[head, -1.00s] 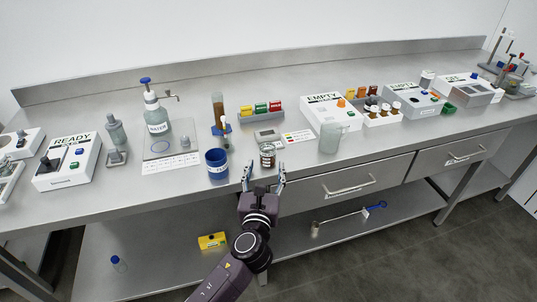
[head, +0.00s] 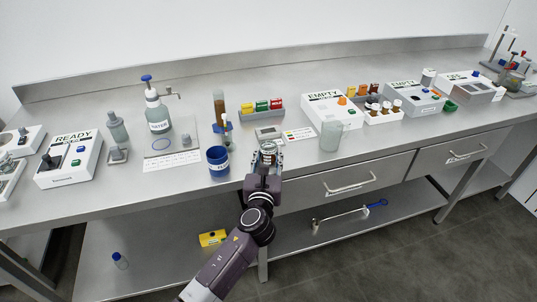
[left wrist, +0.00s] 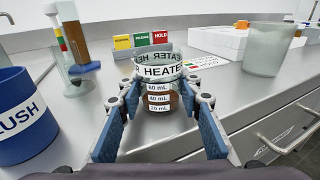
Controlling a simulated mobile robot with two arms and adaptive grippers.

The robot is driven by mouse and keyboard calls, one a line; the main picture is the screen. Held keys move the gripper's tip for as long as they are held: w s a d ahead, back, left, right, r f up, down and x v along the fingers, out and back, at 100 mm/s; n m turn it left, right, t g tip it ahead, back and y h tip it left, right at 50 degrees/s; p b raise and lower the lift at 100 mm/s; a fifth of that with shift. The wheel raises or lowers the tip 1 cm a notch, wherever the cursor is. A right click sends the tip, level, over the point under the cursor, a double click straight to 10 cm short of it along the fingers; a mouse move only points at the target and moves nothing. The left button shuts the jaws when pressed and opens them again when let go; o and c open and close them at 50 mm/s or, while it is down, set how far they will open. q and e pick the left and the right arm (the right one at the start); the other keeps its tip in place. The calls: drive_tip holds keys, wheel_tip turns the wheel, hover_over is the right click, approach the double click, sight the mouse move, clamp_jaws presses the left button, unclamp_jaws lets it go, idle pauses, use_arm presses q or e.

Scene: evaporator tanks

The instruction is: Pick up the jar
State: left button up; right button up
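The jar (head: 268,148) is a small clear vessel near the front edge of the bench. In the left wrist view the jar (left wrist: 158,90) shows a white HEATER band, mL marks and brown contents low down. It stands upright. My left gripper (head: 267,154) reaches over the bench edge with one finger on each side of the jar. In the left wrist view its blue-padded fingers (left wrist: 160,96) are spread, and gaps seem to show between pads and jar. My right gripper is in no view.
A blue FLUSH cup (head: 218,163) stands close left of the jar, and a clear beaker (head: 330,136) stands to its right. Drawer handles (head: 350,187) jut from the bench front.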

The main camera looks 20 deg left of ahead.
use_arm(q)
drive_tip(key=c, duration=0.5)
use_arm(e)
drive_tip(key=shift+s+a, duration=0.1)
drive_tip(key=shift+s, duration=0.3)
use_arm(q)
drive_tip(key=shift+r, duration=0.1)
